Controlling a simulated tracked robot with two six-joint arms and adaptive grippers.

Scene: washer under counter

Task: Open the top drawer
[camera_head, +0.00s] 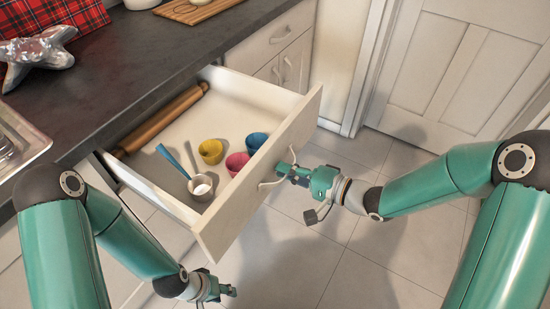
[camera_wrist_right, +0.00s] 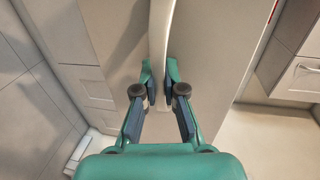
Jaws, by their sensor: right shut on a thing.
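The top drawer (camera_head: 165,190) is pulled well out from under the dark counter, with its inside in view. Its cream front panel (camera_head: 235,208) carries a curved handle (camera_head: 268,185). My right gripper (camera_head: 286,172) is at this handle, shut on it. In the right wrist view the fingers (camera_wrist_right: 159,88) close around the handle (camera_wrist_right: 159,40). My left gripper (camera_head: 222,291) hangs low, in front of the cabinet and below the drawer, apart from it. Its fingers are too small to tell whether they are open.
The drawer holds a rolling pin (camera_head: 165,118), several coloured cups such as a yellow one (camera_head: 210,151), and utensils. A metal star-shaped object (camera_head: 38,56) and a red tartan cloth (camera_head: 80,14) lie on the counter (camera_head: 125,65). Tiled floor (camera_head: 320,240) is clear in front.

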